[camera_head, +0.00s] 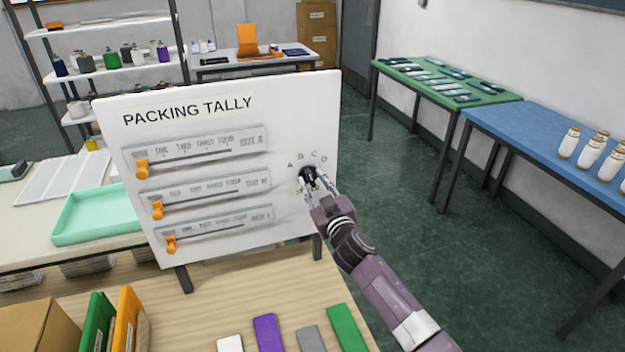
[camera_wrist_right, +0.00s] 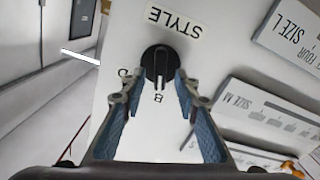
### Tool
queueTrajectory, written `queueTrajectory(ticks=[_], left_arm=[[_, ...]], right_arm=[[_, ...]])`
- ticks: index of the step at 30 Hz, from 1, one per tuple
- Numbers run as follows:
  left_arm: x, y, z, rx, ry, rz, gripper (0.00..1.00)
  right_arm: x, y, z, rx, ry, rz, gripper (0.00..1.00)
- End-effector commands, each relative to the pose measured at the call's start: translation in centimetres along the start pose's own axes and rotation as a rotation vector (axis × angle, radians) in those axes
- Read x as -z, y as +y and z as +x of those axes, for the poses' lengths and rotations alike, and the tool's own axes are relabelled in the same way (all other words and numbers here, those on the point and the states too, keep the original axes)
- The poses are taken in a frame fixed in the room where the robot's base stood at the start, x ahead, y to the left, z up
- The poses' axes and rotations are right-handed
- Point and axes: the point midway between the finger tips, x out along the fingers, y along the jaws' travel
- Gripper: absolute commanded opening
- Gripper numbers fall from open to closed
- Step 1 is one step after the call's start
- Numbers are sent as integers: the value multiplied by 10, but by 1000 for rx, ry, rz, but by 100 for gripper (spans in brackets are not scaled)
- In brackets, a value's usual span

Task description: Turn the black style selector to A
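The black style selector (camera_head: 306,174) is a round knob on the right part of the white PACKING TALLY board (camera_head: 290,115), with letters A, B, C and D above it. In the right wrist view the knob (camera_wrist_right: 158,60) shows under the STYLE label, and its white pointer line faces the letter B. My right gripper (camera_head: 317,187) is at the board, in front of the selector. In the wrist view its fingers (camera_wrist_right: 160,76) are apart, with tips on either side of the knob's lower part; contact is hard to tell. My left gripper is out of view.
Three sliders with orange knobs (camera_head: 157,210) sit left of the selector on the board. Coloured blocks (camera_head: 268,332) lie on the wooden table in front. A turquoise tray (camera_head: 75,237) stands at left. A blue table (camera_head: 540,125) with bottles is at right.

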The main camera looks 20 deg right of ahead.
Motion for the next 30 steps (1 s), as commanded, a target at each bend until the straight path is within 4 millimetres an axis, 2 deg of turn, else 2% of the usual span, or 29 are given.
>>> queueTrajectory(ticks=[4,12,13,21,30], left_arm=[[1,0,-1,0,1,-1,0],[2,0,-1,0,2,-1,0],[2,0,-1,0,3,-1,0],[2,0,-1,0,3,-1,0],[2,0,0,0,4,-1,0]], right_arm=[[0,0,7,0,-1,0,29],[0,0,8,0,-1,0,29],[0,0,8,0,-1,0,28],[0,0,8,0,-1,0,0],[-1,0,7,0,-1,-16,0]])
